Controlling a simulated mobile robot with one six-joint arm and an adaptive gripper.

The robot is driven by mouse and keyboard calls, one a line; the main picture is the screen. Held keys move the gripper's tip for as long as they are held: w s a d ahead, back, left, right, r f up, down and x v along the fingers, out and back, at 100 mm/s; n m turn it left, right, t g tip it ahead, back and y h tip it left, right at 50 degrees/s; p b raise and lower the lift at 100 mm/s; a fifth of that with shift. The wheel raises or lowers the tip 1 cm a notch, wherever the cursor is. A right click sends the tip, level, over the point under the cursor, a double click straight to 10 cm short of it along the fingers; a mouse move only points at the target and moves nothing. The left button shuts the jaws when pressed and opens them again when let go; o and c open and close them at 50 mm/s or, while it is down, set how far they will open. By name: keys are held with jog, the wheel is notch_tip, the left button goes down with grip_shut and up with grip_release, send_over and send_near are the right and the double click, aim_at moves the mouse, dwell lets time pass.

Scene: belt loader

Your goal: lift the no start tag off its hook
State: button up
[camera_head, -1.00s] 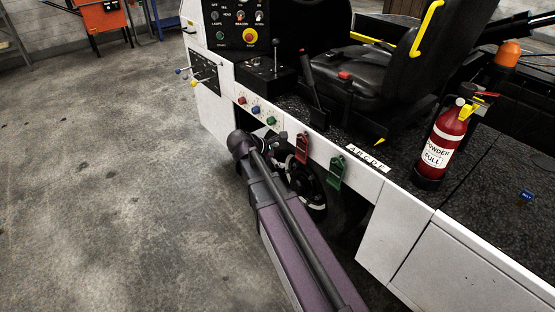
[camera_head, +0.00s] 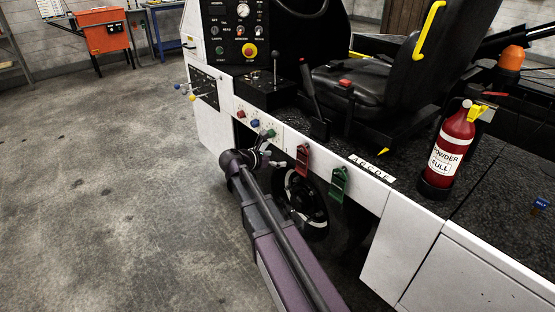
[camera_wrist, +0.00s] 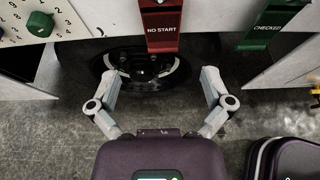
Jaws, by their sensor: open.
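The red no start tag (camera_head: 302,160) hangs on the white side panel of the loader, left of a green tag. In the wrist view the no start tag (camera_wrist: 162,26) is at the top centre, with its lettering readable. My gripper (camera_wrist: 160,82) is open and empty there, its fingers spread on either side below the tag and apart from it. In the head view my gripper (camera_head: 266,158) is small and partly hidden by my arm, left of the tag. The hook is not clearly visible in either view.
The green checked tag (camera_head: 338,184) hangs just to the right, also seen in the wrist view (camera_wrist: 270,24). Coloured knobs (camera_head: 255,123) sit on the panel to the left. A wheel (camera_head: 306,200) is below the panel. A fire extinguisher (camera_head: 450,155) stands at right. The floor at left is clear.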

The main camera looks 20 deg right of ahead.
aim_at(302, 156)
jog(key=shift+b+x, duration=2.6)
jog(key=shift+x, duration=4.25)
jog(key=c, duration=0.9)
jog(key=shift+o, duration=0.2)
jog(key=shift+a, duration=0.1)
jog(key=shift+s+r+p, duration=0.1)
jog(key=shift+r+p, duration=0.2)
jog(key=shift+p, duration=0.05)
jog(key=shift+p+v, duration=0.3)
jog(key=shift+v, duration=0.7)
jog(key=shift+s+a+r, duration=0.2)
jog(key=shift+s+a, duration=0.1)
jog(key=shift+a, duration=0.3)
jog(key=shift+a+r+p, duration=0.1)
jog(key=shift+a+p, duration=0.15)
jog(key=shift+p, duration=0.1)
